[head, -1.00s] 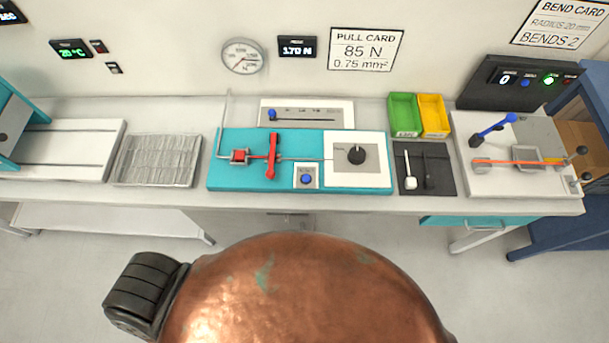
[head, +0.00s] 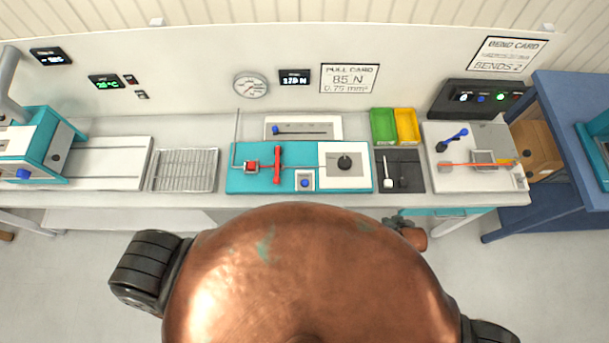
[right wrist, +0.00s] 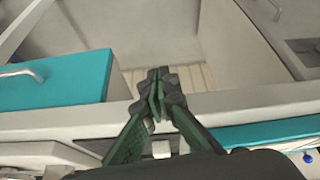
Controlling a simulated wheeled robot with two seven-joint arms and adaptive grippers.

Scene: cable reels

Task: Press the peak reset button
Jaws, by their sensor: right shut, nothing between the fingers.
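A round blue button (head: 305,183) sits on a small light plate at the front of the teal pull tester (head: 240,181). Its label is too small to read, so I cannot tell for sure that it is the peak reset button. A blue button also shows at the right edge of the right wrist view (right wrist: 308,157). My right gripper (head: 391,222) is small in the head view, just in front of the bench edge, right of the tester. In the right wrist view its fingertips (right wrist: 158,80) are together and empty. My left gripper is out of view.
A display (head: 295,77) reads about 170 N beside a dial gauge (head: 251,86). A dark tool mat (head: 413,184), green bin (head: 384,127), yellow bin (head: 407,126) and bending rig (head: 505,180) stand right of the tester. A wire rack (head: 184,170) lies left.

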